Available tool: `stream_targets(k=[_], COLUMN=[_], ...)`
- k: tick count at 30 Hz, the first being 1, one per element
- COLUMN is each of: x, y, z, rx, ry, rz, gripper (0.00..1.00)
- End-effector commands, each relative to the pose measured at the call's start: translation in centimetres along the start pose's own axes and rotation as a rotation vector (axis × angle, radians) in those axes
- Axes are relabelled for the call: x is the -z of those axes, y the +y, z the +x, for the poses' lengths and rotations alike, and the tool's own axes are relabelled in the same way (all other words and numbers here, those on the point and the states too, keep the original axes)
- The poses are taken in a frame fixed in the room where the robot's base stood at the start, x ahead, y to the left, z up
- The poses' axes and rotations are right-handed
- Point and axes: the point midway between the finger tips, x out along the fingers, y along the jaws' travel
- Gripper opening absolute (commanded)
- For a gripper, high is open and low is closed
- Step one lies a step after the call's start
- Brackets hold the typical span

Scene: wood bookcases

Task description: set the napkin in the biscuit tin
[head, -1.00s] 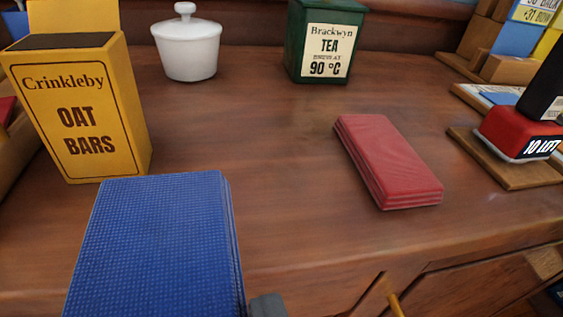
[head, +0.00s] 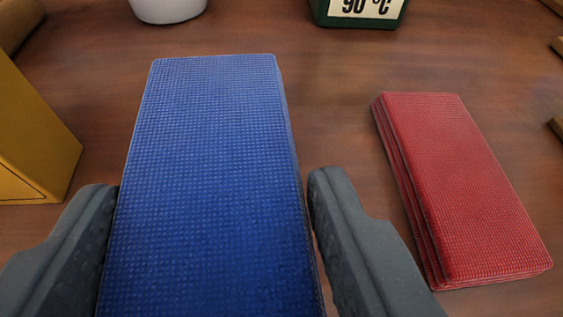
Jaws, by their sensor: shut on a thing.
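A blue folded cloth with a waffle weave, a napkin (head: 210,130), lies lengthwise in the middle of the view. My gripper (head: 213,185) is shut on it, with one dark grey finger along each long side. The blue napkin's near end runs out of the bottom of the picture. I cannot tell whether it rests on the wood or is raised. A red folded napkin (head: 460,185) in several layers lies on the wood to the right, apart from my right finger. I see nothing that I can tell is a biscuit tin.
A yellow box (head: 35,140) stands at the left edge. A white pot (head: 168,8) and a green tea tin (head: 360,12) stand at the back, both cut off by the top edge.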

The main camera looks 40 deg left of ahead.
Motion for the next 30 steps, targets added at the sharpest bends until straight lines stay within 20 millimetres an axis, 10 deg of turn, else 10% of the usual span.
stream_targets(k=[29,30], x=[-2.8,-2.8], y=[1.0,1.0], z=[2.9,2.9], rx=[-0.001,-0.001], ry=[0.000,0.001], rz=[-0.001,-0.001], gripper=[0.32,0.59])
